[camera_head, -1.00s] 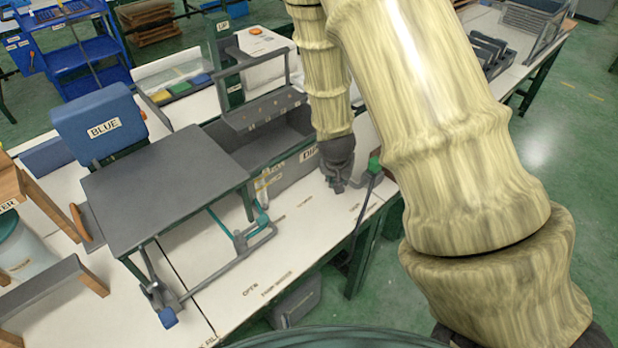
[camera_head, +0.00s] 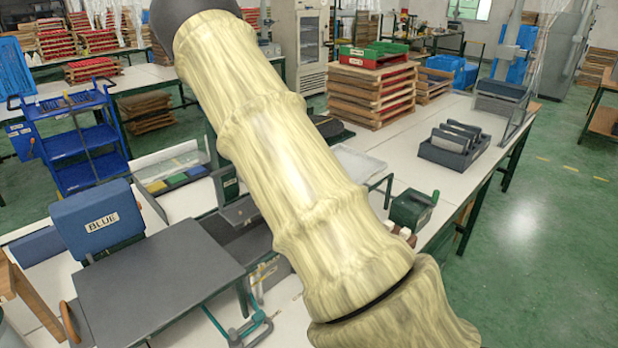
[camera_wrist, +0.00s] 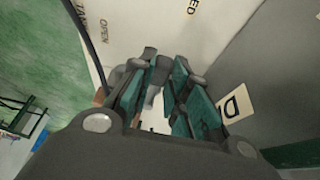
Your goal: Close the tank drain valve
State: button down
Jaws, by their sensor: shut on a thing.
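In the wrist view, my gripper (camera_wrist: 160,88) has its green-padded fingers close together on a small grey part (camera_wrist: 152,98), which looks like the drain valve's handle; the fingers hide most of it. The grey tank wall (camera_wrist: 290,65) stands on the right, with a label (camera_wrist: 234,108) starting with D.
A dark cable (camera_wrist: 88,45) runs past the fingers.

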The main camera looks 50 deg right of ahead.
jog(key=shift+d, duration=0.1)
jog(key=c, duration=1.4)
grip_release()
jog(key=shift+o, duration=0.2)
jog(key=shift+w, duration=0.1)
jog(key=v, duration=1.2)
